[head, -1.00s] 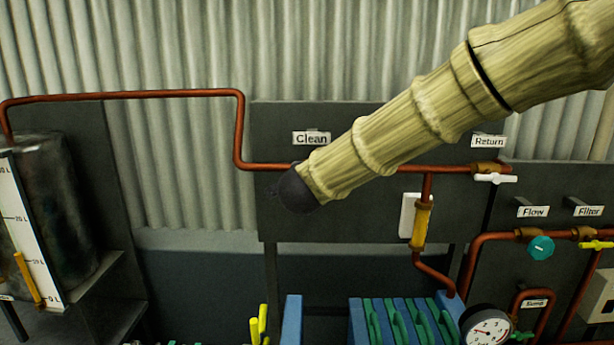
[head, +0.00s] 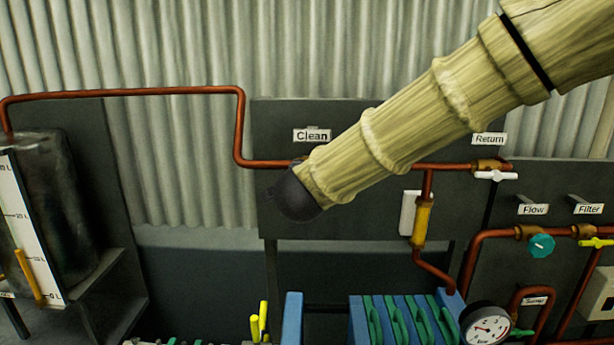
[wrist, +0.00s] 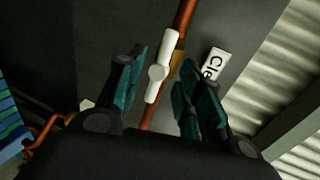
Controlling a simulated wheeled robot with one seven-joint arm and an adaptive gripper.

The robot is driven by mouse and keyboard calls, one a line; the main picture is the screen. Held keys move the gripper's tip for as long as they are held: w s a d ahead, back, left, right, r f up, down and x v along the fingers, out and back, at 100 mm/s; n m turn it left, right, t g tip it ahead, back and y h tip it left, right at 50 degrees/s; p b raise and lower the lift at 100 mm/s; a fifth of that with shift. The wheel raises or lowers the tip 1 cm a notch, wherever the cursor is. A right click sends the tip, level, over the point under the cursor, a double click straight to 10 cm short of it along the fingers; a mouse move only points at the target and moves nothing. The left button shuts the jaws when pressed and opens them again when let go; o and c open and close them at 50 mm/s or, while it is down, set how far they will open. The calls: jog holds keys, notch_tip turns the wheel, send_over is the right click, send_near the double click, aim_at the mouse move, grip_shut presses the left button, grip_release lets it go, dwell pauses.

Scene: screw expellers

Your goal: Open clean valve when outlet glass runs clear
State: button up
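The white handle of the clean valve (wrist: 159,68) sits on a copper pipe in the wrist view, lying nearly along the pipe there. The Clean label (wrist: 214,63) is beside it, and the same label (head: 312,135) shows in the head view. My gripper (wrist: 164,72) is open, with one finger on each side of the handle; I cannot tell whether either touches it. In the head view my arm hides the gripper and this valve. An amber tube (head: 421,222) on a white backing, which looks like the outlet glass, is coloured yellow-orange.
The Return valve's white handle (head: 496,175) is right of my arm. A teal Flow knob (head: 541,246) and yellow Filter handle (head: 598,243) are further right. Below are a blue and green plate stack (head: 400,322) and a gauge (head: 486,326). A tank (head: 55,205) stands left.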

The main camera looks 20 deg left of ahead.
jog(key=v, duration=0.6)
jog(key=shift+s, duration=0.25)
jog(key=shift+d, duration=0.1)
